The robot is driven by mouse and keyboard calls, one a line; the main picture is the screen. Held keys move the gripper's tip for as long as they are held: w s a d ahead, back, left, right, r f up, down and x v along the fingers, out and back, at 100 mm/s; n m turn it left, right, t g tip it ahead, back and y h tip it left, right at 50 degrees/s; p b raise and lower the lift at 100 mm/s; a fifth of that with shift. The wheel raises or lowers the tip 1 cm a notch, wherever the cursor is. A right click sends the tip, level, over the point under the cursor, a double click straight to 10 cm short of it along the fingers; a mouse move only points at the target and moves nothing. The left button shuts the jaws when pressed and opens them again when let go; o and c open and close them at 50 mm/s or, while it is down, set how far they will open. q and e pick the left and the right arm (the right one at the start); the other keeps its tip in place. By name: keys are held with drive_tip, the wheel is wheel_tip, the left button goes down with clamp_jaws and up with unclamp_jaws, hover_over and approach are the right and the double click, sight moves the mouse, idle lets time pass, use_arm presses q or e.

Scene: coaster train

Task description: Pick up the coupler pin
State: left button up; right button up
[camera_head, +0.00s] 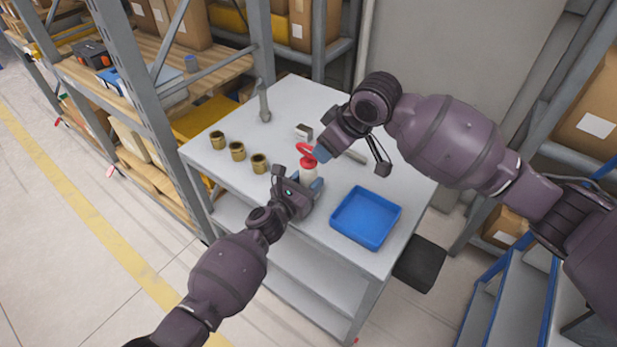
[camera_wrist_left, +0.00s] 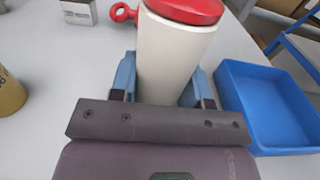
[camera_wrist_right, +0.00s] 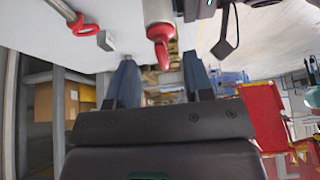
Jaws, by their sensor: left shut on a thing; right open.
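The coupler pin, a grey rod with a red ring (camera_head: 305,148), appears to lie on the grey table (camera_head: 285,225) behind the white bottle. My right gripper hides its middle in the head view. Its ring shows in the left wrist view (camera_wrist_left: 122,13), and ring and rod in the right wrist view (camera_wrist_right: 84,26). My left gripper (camera_head: 310,184) is shut on the white bottle (camera_wrist_left: 175,50) with a red top. My right gripper (camera_head: 325,150) is open above the table, close to the pin and bottle, with nothing between its fingers (camera_wrist_right: 157,85).
A blue tray (camera_head: 366,217) sits at the table's front right. Three brass cups (camera_head: 237,151) stand along the left side. A small grey-white block (camera_head: 303,132) and a grey upright part (camera_head: 264,103) are farther back. Shelves (camera_head: 160,85) border the table's left.

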drive_tip(key=m+t+y, duration=0.7)
drive_tip(key=m+y, duration=0.3)
drive_tip(key=m, duration=2.6)
approach(295, 146)
drive_tip(key=shift+w+a+f, duration=0.45)
drive_tip(key=shift+a+f, duration=0.15)
drive_tip(key=shift+a, duration=0.05)
drive_tip(key=shift+w+d+r+x, duration=0.1)
drive_tip(key=shift+w+x, duration=0.05)
drive_tip(key=shift+x, duration=1.15)
drive_tip(key=shift+w+d+r+x, duration=0.1)
drive_tip(key=shift+w+x, duration=0.05)
drive_tip(key=shift+x, duration=1.2)
clamp_jaws()
